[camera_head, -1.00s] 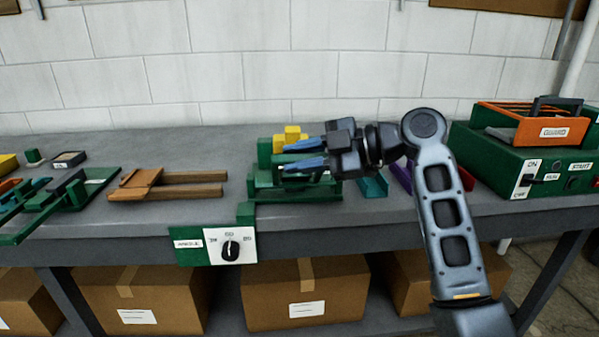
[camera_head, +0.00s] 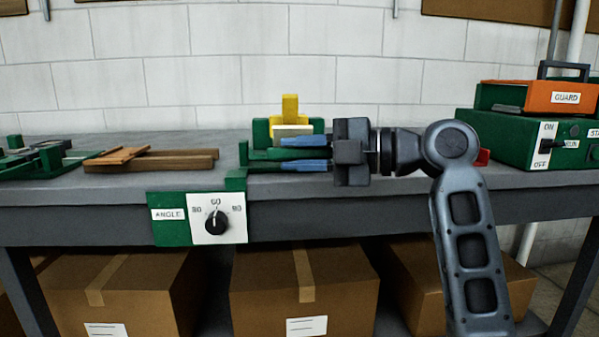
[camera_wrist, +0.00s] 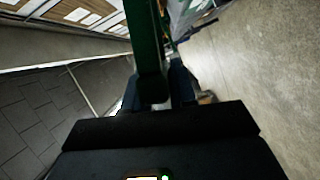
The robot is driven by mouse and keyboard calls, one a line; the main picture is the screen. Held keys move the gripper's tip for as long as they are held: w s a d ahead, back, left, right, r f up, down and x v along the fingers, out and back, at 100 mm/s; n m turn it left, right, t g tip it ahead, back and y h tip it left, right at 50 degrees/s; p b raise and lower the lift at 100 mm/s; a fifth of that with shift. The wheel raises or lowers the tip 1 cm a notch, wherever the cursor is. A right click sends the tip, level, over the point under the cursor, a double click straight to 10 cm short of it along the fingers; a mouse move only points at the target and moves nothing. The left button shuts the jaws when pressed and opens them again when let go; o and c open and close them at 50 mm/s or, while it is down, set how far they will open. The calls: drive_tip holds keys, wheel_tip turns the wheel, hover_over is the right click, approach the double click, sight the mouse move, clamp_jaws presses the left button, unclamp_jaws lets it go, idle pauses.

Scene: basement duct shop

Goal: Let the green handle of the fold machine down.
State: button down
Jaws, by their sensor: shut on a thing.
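The fold machine (camera_head: 258,130) stands at the middle of the bench. It is green, with a yellow upright block (camera_head: 290,107) and a pale piece (camera_head: 293,131) in front of it. Its green handle (camera_head: 262,154) is a low bar at the front, near bench-top height. My gripper (camera_head: 305,154) reaches in from the right, its blue fingers pointing left, one above and one below the bar, shut on it. In the wrist view the green handle (camera_wrist: 146,50) runs up from between the fingers of my gripper (camera_wrist: 153,98). My fingers hide part of the machine.
The angle dial (camera_head: 216,222) sits on the machine's front panel, pointer near 60. Brown wooden pieces (camera_head: 150,160) lie to the left. A green machine with an orange guard (camera_head: 555,97) stands at the right. Cardboard boxes (camera_head: 305,295) fill the shelf below.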

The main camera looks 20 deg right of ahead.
drive_tip(key=shift+n, duration=0.6)
wheel_tip(320, 180, down, 5)
drive_tip(key=b, duration=0.6)
drive_tip(key=shift+s+r, duration=0.1)
drive_tip(key=shift+r, duration=0.05)
drive_tip(key=c, duration=1)
unclamp_jaws()
drive_tip(key=shift+c, duration=0.2)
drive_tip(key=shift+o, duration=0.2)
drive_tip(key=v, duration=0.7)
drive_tip(key=shift+s+d+p, duration=0.25)
drive_tip(key=shift+d+p, duration=0.1)
drive_tip(key=shift+p, duration=0.1)
